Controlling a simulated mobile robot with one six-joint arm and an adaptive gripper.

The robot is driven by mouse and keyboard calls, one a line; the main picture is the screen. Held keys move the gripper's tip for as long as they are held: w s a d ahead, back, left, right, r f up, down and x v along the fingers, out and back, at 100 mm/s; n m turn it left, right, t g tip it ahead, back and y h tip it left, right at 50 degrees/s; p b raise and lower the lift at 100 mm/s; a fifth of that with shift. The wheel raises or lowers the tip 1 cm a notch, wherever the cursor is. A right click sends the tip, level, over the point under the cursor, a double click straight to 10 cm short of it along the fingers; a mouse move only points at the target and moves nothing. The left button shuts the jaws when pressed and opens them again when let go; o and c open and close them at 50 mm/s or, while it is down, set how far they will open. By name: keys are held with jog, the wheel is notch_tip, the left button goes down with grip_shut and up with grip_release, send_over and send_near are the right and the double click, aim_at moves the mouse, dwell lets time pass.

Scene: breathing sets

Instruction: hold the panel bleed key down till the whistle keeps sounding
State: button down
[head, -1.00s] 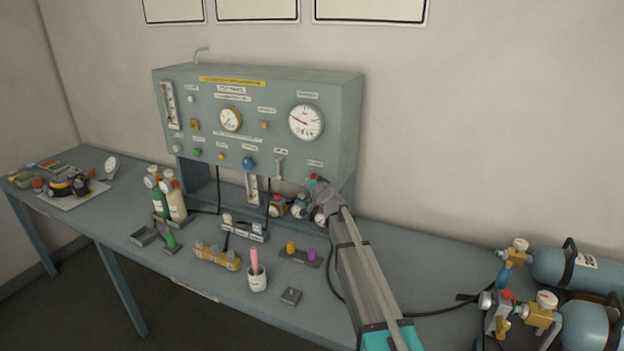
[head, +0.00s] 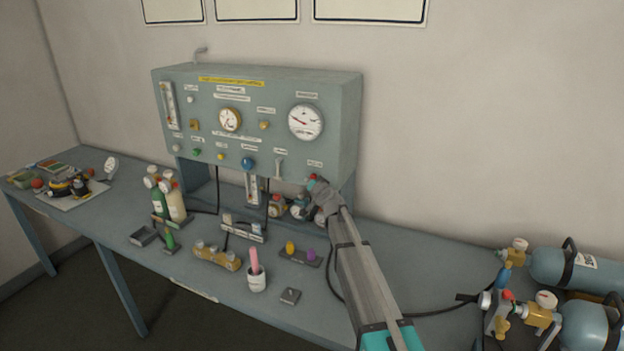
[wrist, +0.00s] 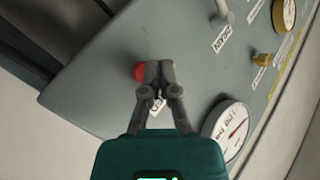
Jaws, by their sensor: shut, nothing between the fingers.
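The grey panel (head: 290,155) stands upright on the bench, with gauges, knobs and labels on its face. A red key (wrist: 139,72) sits near the panel's lower right corner, partly covered by my fingertips in the wrist view. In the head view a bit of red (head: 311,177) shows beside my gripper (head: 316,184). My gripper (wrist: 157,72) is shut and empty, its tips at the key and overlapping it; whether they press it in, I cannot tell. The label next to it is mostly hidden by the fingers. A small bent pipe (head: 200,52) rises from the panel's top.
A large white gauge (head: 305,122) and a grey lever (head: 279,167) are near the key. Small regulators (head: 277,206) stand under the panel. Blue cylinders (head: 560,268) lie at the right. A white cup (head: 257,282) and small fittings stand in front.

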aim_at(313, 177)
jog(key=shift+w, duration=0.15)
jog(key=shift+w+d, duration=0.15)
jog(key=shift+w, duration=0.1)
jog(key=shift+w+d, duration=0.25)
jog(key=shift+w, duration=0.35)
dwell(7.0)
